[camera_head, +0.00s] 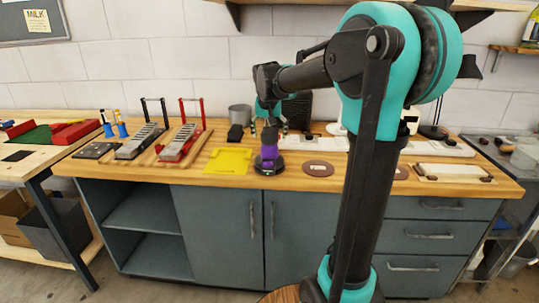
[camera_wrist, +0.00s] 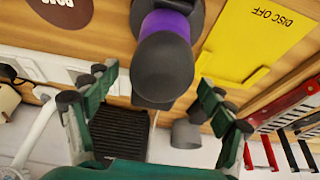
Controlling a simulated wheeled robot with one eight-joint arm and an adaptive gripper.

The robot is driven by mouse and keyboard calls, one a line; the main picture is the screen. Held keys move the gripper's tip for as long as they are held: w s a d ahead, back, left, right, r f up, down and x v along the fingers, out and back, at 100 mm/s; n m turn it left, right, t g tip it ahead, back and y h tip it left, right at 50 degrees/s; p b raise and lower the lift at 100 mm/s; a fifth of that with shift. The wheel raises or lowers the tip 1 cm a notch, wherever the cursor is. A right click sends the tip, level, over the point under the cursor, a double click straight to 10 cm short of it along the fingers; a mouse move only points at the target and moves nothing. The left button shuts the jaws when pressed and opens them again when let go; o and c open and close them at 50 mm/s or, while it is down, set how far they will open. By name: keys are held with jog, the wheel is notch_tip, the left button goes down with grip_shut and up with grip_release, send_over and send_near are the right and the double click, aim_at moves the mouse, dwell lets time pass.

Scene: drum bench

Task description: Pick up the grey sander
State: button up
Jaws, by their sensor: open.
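The sander (camera_head: 268,155) stands upright on the wooden bench. It has a dark grey knob top, a purple band and a dark round base. In the wrist view its rounded grey top (camera_wrist: 163,65) is large and near, with the purple band behind it. My gripper (camera_wrist: 156,84) is open, with one green finger on either side of the sander's top and a gap to each. In the head view my gripper (camera_head: 268,118) is just above and behind the sander, partly hidden by my arm. Nothing is held.
A yellow mat (camera_head: 228,161) marked DISC OFF in the wrist view (camera_wrist: 262,40) lies beside the sander. A brown disc (camera_head: 318,169) lies on the other side. A grey pot (camera_head: 240,115) and a black ribbed block (camera_head: 297,108) stand behind. Two clamp-like tools (camera_head: 181,143) are left.

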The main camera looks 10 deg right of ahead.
jog(key=shift+w+f, duration=0.2)
jog(key=shift+f, duration=0.3)
jog(key=c, duration=1.6)
jog(key=shift+r, duration=0.1)
jog(key=shift+c, duration=0.2)
